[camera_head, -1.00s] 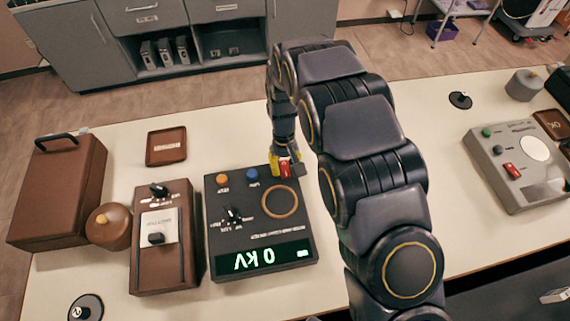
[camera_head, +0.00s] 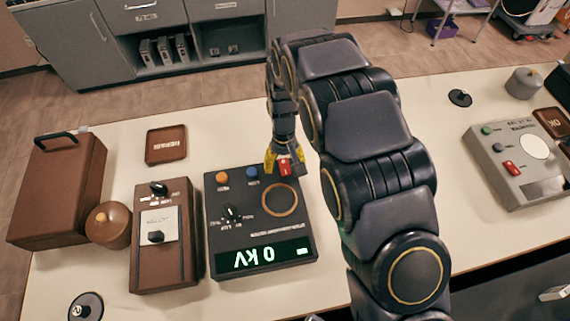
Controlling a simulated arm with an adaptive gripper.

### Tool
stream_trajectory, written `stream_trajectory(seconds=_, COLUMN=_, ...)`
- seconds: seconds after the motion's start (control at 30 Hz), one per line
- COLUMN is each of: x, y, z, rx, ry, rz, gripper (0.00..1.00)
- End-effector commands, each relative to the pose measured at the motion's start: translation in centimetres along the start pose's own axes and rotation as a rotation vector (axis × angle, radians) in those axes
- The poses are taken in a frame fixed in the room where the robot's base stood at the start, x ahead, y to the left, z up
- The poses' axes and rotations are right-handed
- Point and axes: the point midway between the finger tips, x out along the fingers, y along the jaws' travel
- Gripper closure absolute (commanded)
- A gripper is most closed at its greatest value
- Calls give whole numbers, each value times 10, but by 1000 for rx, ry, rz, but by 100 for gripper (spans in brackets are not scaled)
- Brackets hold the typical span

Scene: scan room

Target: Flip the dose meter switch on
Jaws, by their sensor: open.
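A black box (camera_head: 285,241) with a lit green "0 kV" display stands in the middle of the table. A red switch (camera_head: 285,168) sits at its far right corner. My gripper (camera_head: 284,170), with yellow fingers, is open at that corner, one finger on each side of the red switch. I cannot tell whether it touches the switch. A grey box (camera_head: 526,185) at the right has a white round face, a green button and another red switch (camera_head: 512,168). The labels are too small to tell which box is the dose meter.
The black box also carries an orange button (camera_head: 222,178), a blue button (camera_head: 252,173) and a knob (camera_head: 232,213). A brown control box (camera_head: 146,278), a brown case (camera_head: 55,195) and a small tray (camera_head: 166,135) are at left. The table between my arm and the grey box is clear.

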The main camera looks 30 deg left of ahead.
Motion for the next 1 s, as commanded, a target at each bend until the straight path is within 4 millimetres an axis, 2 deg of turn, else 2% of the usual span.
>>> stream_trajectory(seconds=0.3, x=-66, y=0, z=-2, rx=0, ry=10, rz=0, gripper=46)
stream_trajectory(seconds=0.5, x=-98, y=0, z=0, rx=1, ry=3, rz=-1, gripper=46)
stream_trajectory(seconds=0.7, x=-112, y=0, z=0, rx=1, ry=1, rz=-1, gripper=46)
stream_trajectory(seconds=1.0, x=-112, y=0, z=0, rx=1, ry=-1, rz=-1, gripper=46)
